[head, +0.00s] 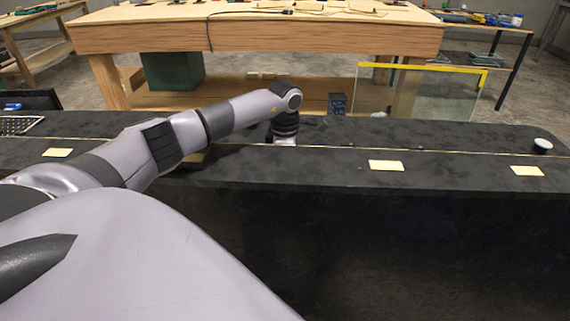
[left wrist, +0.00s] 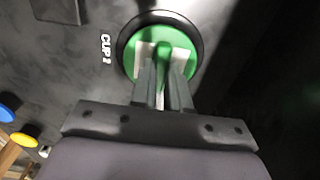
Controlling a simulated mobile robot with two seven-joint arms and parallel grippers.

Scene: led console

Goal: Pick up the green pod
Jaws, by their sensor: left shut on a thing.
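The green pod (left wrist: 160,33) shows in the left wrist view as a round green disc with a raised green ridge in its middle. It sits in a black ring on the dark console top, beside white lettering. My left gripper (left wrist: 163,66) is shut on the ridge, with pale finger pads on both sides of it. In the head view my left arm reaches over the console (head: 480,170), and my wrist hides the pod. My right gripper is in neither view.
Pale labels (head: 386,165) lie along the console. A small white-topped round object (head: 542,146) is at its right end. Blue (left wrist: 6,114) and yellow (left wrist: 23,140) round things show at the left wrist view's left edge. A wooden workbench (head: 260,35) stands behind.

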